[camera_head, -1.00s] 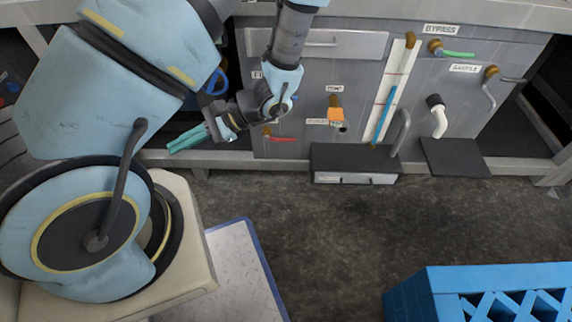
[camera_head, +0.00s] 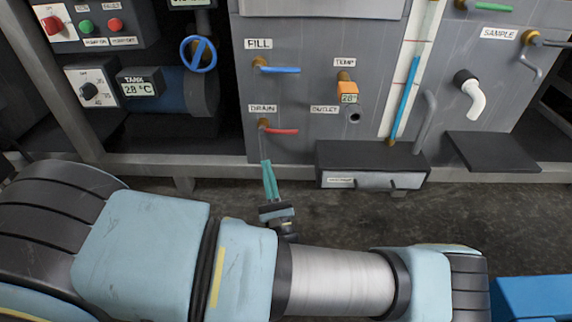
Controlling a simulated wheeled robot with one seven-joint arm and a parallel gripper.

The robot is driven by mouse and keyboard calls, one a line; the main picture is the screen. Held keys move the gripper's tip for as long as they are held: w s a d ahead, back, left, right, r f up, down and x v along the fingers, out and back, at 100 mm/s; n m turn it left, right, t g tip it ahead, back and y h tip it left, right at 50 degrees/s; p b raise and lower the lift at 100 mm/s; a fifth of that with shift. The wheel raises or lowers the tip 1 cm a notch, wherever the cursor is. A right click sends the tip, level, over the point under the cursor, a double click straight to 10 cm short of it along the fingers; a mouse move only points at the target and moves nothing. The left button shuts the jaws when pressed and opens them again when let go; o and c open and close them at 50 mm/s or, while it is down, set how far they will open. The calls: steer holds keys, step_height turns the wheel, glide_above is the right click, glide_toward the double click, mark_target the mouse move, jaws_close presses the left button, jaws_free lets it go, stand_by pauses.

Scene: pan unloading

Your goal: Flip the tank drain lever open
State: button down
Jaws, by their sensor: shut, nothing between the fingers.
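The drain lever (camera_head: 281,130) is a red handle on a brass valve, under the DRAIN label (camera_head: 263,108) on the grey tank panel. The lever lies sideways, pointing right. My gripper (camera_head: 266,164) has teal fingers, shut and empty, pointing up toward the panel. In the picture its tips sit just below the drain valve. A gap shows between the tips and the red handle, though depth is hard to judge. My arm fills the lower part of the view.
The blue fill lever (camera_head: 279,69) is above the drain lever. An orange temperature gauge (camera_head: 347,92) and the outlet (camera_head: 354,115) are to the right. A dark box (camera_head: 370,158) juts out at lower right. A blue crate (camera_head: 530,298) stands at bottom right.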

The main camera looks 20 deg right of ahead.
mark_target(280, 131)
steer(key=s+d+f+m+g+h+b, duration=0.1)
steer(key=s+d+f+m+h, duration=0.1)
steer(key=h, duration=0.5)
step_height(280, 131, down, 2)
steer(key=d+m, duration=0.1)
steer(key=m, duration=0.1)
steer(key=shift+s+d+m+g+b, duration=0.2)
steer(key=shift+d+m+g+b, duration=0.1)
steer(key=shift+d+m+b, duration=0.1)
steer(key=x, duration=1)
steer(key=shift+r, duration=0.15)
steer(key=shift+r+n+y+p, duration=0.15)
steer(key=shift+n+y+p, duration=0.15)
steer(key=shift+n+p, duration=0.45)
